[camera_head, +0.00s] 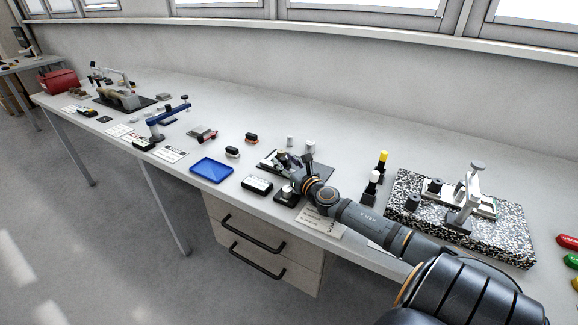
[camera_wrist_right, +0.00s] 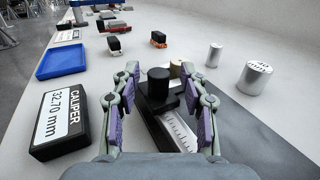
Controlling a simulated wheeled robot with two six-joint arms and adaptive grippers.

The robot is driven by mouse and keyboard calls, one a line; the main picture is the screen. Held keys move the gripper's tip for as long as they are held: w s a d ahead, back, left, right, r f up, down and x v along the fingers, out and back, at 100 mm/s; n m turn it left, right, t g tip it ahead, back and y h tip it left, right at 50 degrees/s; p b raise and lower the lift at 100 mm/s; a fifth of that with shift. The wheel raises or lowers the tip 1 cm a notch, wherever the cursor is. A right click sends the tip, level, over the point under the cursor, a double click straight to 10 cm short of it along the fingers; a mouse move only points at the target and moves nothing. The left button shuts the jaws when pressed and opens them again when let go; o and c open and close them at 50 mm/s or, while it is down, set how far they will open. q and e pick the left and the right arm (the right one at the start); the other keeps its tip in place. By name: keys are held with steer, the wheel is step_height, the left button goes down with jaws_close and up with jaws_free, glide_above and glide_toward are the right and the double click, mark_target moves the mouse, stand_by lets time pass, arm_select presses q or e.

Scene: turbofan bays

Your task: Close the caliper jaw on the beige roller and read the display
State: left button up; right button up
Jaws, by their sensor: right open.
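My right gripper (camera_head: 292,163) is at the caliper in the middle of the bench. In the right wrist view its fingers (camera_wrist_right: 160,72) are open, one on each side of the black knob (camera_wrist_right: 158,82) of the caliper jaw; I cannot tell whether they touch it. The caliper's ruled scale (camera_wrist_right: 178,130) runs toward me below the knob. A beige roller (camera_wrist_right: 175,68) shows only in part behind the knob, so the jaw gap is hidden. The caliper display (camera_wrist_right: 56,118) lies to the left and reads 32.70 mm. My left gripper is not in view.
Two silver cylinders (camera_wrist_right: 213,55) stand to the right beyond the caliper. A blue tray (camera_wrist_right: 64,62) lies at the left past the display. In the head view, a speckled granite plate (camera_head: 405,219) with a stand is to the right, beside white- and yellow-topped posts (camera_head: 382,160).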

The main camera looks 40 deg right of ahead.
steer(key=s, duration=0.5)
steer(key=shift+s+a, duration=0.1)
steer(key=shift+a, duration=0.25)
steer(key=shift+s+a, duration=0.2)
steer(key=shift+s, duration=0.35)
steer(key=shift+r, duration=0.15)
